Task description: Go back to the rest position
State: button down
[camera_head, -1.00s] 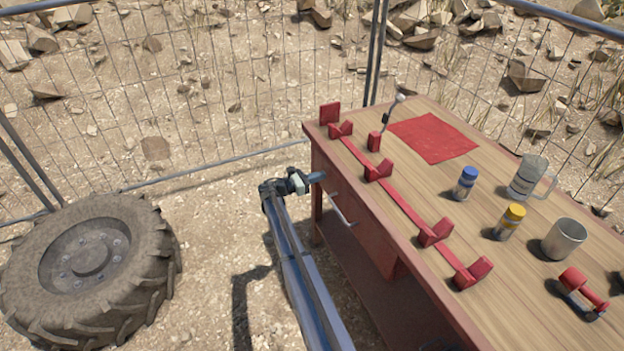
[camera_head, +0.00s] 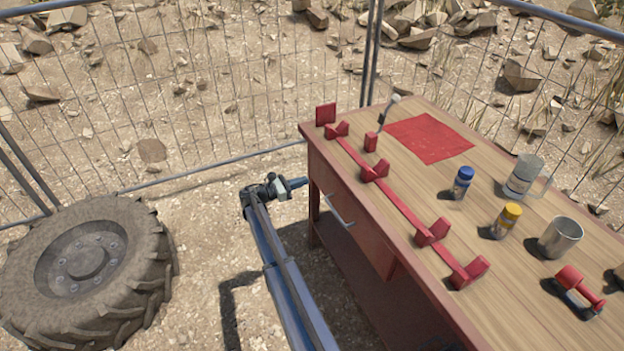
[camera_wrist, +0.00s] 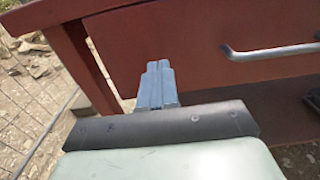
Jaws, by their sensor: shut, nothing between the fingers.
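My gripper (camera_head: 299,182) is at the left end of the workbench (camera_head: 475,243), below the level of its top. Its fingers point right, toward the bench's front side. In the wrist view my gripper (camera_wrist: 158,66) has its two blue-grey fingers together, with nothing between them. The red bench front (camera_wrist: 190,45) fills the view behind the fingers. The drawer handle (camera_head: 338,210) is to the right of the fingertips and apart from them; it also shows in the wrist view (camera_wrist: 270,52).
A red rack (camera_head: 400,205) runs along the bench's front edge. A blue-capped jar (camera_head: 462,184), yellow-capped jar (camera_head: 506,222), glass mug (camera_head: 522,176), metal cup (camera_head: 560,238) and red cloth (camera_head: 428,138) are on top. A large tyre (camera_head: 85,270) lies left; a wire fence (camera_head: 220,90) stands behind.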

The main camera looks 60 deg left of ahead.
jog(key=s, duration=0.8)
